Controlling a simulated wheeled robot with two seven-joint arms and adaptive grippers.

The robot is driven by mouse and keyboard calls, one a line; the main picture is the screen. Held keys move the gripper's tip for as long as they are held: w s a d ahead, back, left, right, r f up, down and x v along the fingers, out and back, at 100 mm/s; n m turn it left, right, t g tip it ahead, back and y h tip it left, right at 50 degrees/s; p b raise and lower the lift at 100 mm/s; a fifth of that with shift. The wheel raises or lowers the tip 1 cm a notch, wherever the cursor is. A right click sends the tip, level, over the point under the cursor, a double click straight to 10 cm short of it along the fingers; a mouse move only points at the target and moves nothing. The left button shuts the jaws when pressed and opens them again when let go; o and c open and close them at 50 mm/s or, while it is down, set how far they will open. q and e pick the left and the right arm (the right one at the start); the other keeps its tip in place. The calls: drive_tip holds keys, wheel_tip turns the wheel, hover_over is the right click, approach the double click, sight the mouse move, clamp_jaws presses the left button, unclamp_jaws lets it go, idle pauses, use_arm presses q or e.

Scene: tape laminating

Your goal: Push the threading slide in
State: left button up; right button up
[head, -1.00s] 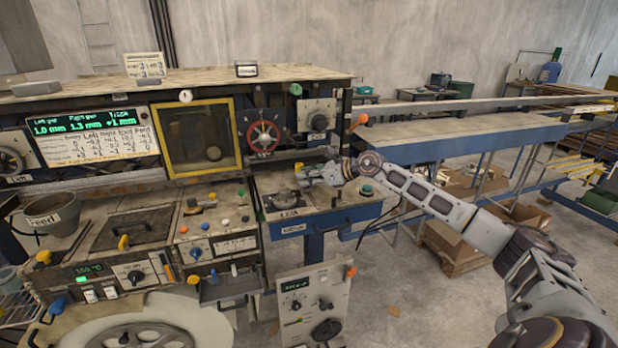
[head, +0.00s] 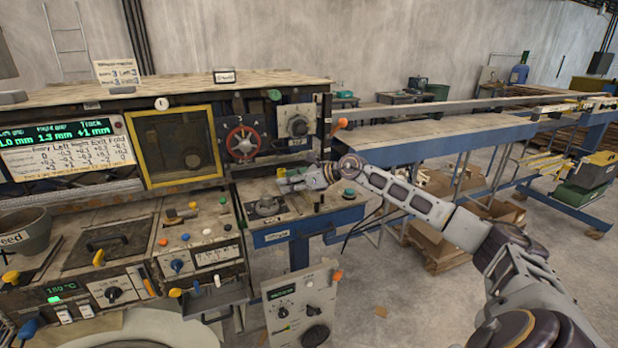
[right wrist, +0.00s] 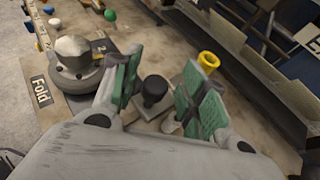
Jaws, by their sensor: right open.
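My right gripper (head: 286,183) is over the blue-edged bench section right of the machine, behind the Fold knob (head: 267,206). In the right wrist view my right gripper (right wrist: 162,90) is open, with green pads. A black round knob (right wrist: 154,91) on a small grey plate shows between its fingers, with a visible gap on either side. No readable label marks the threading slide, so I cannot tell whether this knob belongs to it. A yellow knob (right wrist: 208,61) stands just beyond the right finger. The Fold knob also shows in the right wrist view (right wrist: 77,55). My left gripper is out of view.
The red handwheel (head: 243,142) and a dial panel (head: 297,127) stand behind the gripper. A green button (head: 349,193) and a short black lever (head: 318,199) are on the bench to its right. A metal rail (right wrist: 262,75) runs along the right in the wrist view.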

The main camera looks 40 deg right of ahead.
drive_tip(key=shift+d+v, duration=0.2)
drive_tip(key=shift+v, duration=2.85)
drive_tip(key=shift+f, duration=0.1)
drive_tip(key=shift+v, duration=0.75)
drive_tip(key=shift+v, duration=0.8)
drive_tip(key=shift+v, duration=1.2)
